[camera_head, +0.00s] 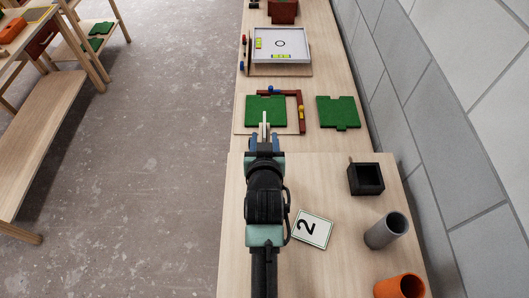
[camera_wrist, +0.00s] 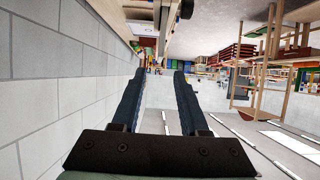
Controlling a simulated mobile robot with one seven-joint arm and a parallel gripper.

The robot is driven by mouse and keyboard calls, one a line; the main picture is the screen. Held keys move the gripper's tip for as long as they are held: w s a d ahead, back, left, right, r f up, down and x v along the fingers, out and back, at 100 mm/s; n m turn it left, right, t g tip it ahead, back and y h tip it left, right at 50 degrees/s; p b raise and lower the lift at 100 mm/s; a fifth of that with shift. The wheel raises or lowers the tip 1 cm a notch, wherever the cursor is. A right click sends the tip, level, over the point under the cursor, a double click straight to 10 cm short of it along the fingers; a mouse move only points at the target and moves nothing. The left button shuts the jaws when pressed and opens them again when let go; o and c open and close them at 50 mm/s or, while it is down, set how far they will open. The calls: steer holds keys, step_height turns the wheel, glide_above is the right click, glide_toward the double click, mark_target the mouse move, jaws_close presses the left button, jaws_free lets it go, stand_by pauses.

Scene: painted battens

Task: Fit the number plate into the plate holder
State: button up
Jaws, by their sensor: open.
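The number plate is a white square card (camera_head: 311,229) with a black 2 and a dark border. It lies flat and turned at an angle on the near wooden table, right of my arm. My gripper (camera_head: 265,139) is above the table's far edge, ahead of the card and well apart from it. In the wrist view my gripper (camera_wrist: 158,73) has its two dark blue fingers spread with nothing between them. I cannot tell for sure which thing is the plate holder. A thin pale upright shape (camera_head: 264,118) shows just beyond my fingers, partly hidden.
A black open box (camera_head: 366,179), a grey tube (camera_head: 387,231) and an orange cup (camera_head: 399,287) stand right of the card. Farther off are a green piece (camera_head: 338,112), dark red battens (camera_head: 300,105) and a white tray (camera_head: 281,45). A tiled wall runs along the right.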

steer(key=v, duration=0.6)
steer(key=shift+s+r+b, duration=0.2)
steer(key=shift+s+b, duration=0.15)
steer(key=shift+b, duration=0.1)
